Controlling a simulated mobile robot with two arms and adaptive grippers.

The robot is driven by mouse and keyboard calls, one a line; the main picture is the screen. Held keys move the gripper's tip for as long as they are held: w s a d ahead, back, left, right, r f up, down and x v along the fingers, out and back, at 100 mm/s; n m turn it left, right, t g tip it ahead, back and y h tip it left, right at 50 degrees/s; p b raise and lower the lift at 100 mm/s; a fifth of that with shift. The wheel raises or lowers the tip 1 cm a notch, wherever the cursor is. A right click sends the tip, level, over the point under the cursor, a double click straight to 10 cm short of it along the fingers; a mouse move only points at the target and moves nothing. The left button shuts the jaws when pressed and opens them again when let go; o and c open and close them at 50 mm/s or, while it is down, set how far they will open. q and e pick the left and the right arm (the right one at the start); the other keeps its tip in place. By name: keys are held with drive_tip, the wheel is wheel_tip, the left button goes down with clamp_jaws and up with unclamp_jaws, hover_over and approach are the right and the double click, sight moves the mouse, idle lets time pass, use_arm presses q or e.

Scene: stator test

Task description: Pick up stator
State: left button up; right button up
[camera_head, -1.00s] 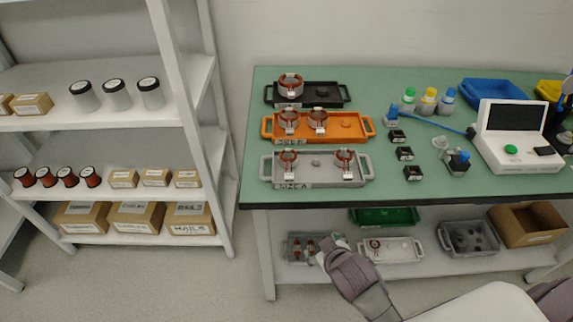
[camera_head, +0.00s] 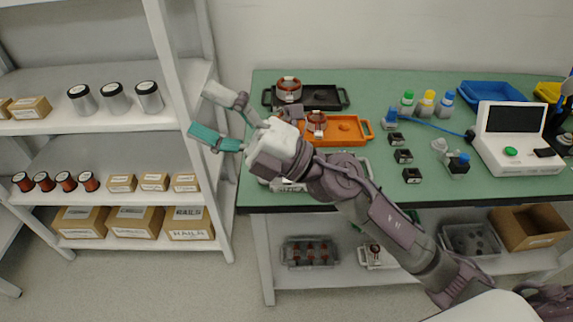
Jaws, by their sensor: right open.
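A copper-wound stator (camera_head: 289,90) stands in the black tray (camera_head: 335,97) at the back left of the green table. Another stator (camera_head: 316,122) stands in the orange tray (camera_head: 350,130) in front of it. My right gripper (camera_head: 213,117) is open and empty, its fingers pointing left, past the table's left edge and in front of the shelf. My right arm crosses from the lower right and hides most of the grey tray (camera_head: 364,172), its stators and the left part of the orange tray. My left gripper is not in view.
The white shelf rack (camera_head: 178,100) with boxes, spools and canisters stands behind and left of the gripper. Bottles, small black parts and a white monitor device (camera_head: 515,140) are on the table's right. Bins stand on the lower shelf.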

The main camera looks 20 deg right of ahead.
wheel_tip(320, 180, down, 11)
drive_tip(key=w+n+g+h, duration=0.1)
drive_tip(key=n+g+h, duration=0.7)
drive_tip(key=n+h, duration=0.15)
drive_tip(key=w+d+f+t+h, duration=0.1)
drive_tip(key=w+d+h, duration=0.15)
drive_tip(key=d, duration=0.35)
drive_tip(key=w+d+f+m+h, duration=0.1)
drive_tip(key=w+d+h, duration=0.1)
drive_tip(key=d+h, duration=0.25)
drive_tip(key=w+d+f+t+h, duration=0.1)
drive_tip(key=w+d+h, duration=0.2)
drive_tip(key=d, duration=0.4)
drive_tip(key=x, duration=0.7)
drive_tip(key=shift+s, duration=0.2)
drive_tip(key=shift+w+d+p+x, duration=0.15)
drive_tip(key=shift+p+x, duration=0.1)
drive_tip(key=shift+x, duration=0.8)
drive_tip(key=shift+w+p+x, duration=0.15)
drive_tip(key=shift+p+x, duration=0.1)
drive_tip(key=shift+x, duration=0.8)
drive_tip(key=shift+w+d+p+x, duration=0.1)
drive_tip(key=shift+p+x, duration=0.15)
drive_tip(key=shift+x, duration=0.8)
drive_tip(key=shift+r, duration=0.15)
